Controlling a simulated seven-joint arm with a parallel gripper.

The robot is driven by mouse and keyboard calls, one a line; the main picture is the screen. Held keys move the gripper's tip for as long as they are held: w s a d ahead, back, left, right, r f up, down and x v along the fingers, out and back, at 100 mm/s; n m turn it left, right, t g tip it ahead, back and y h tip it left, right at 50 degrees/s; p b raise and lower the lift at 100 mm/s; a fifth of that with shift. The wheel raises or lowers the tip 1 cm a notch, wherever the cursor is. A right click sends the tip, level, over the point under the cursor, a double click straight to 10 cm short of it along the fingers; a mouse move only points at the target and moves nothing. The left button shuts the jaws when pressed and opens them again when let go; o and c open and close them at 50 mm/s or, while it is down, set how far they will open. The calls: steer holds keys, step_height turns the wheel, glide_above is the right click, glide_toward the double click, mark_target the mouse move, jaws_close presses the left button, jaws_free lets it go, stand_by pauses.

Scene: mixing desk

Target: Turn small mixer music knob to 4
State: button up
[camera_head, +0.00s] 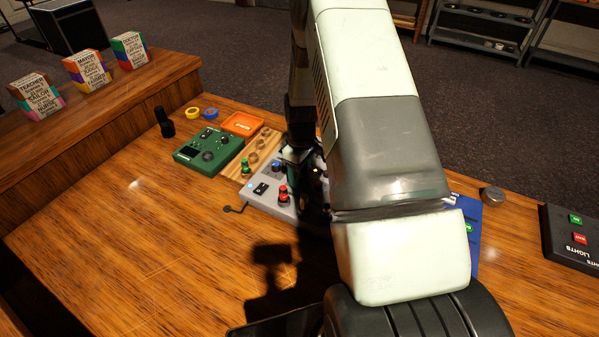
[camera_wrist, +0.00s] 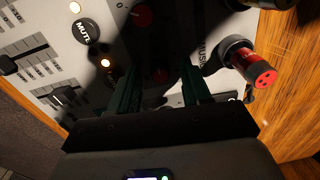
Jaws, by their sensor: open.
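A light grey mixer (camera_head: 262,197) lies on the desk in the head view, partly hidden behind my arm. In the wrist view its panel (camera_wrist: 68,15) fills the upper part, with a partly readable label that looks like "MUSIC" beside my fingers. A dark red knob (camera_wrist: 160,76) shows in shadow between the two fingers; I cannot tell whether they touch it. Another red knob (camera_wrist: 141,16) sits above. My gripper (camera_wrist: 160,72) is open, its fingers pointing at the panel. In the head view, the arm hides most of the gripper.
A red-ended black plug or knob (camera_wrist: 255,68) sticks out right of the fingers. A green device (camera_head: 208,150) and orange tray (camera_head: 243,123) stand left of the mixer. The front left desk is clear.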

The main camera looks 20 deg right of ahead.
jaws_close()
steer(key=shift+m, duration=0.3)
steer(key=m, duration=0.5)
steer(key=shift+m, duration=0.3)
steer(key=m, duration=0.5)
steer(key=shift+s, duration=0.1)
steer(key=shift+m, duration=0.4)
jaws_free()
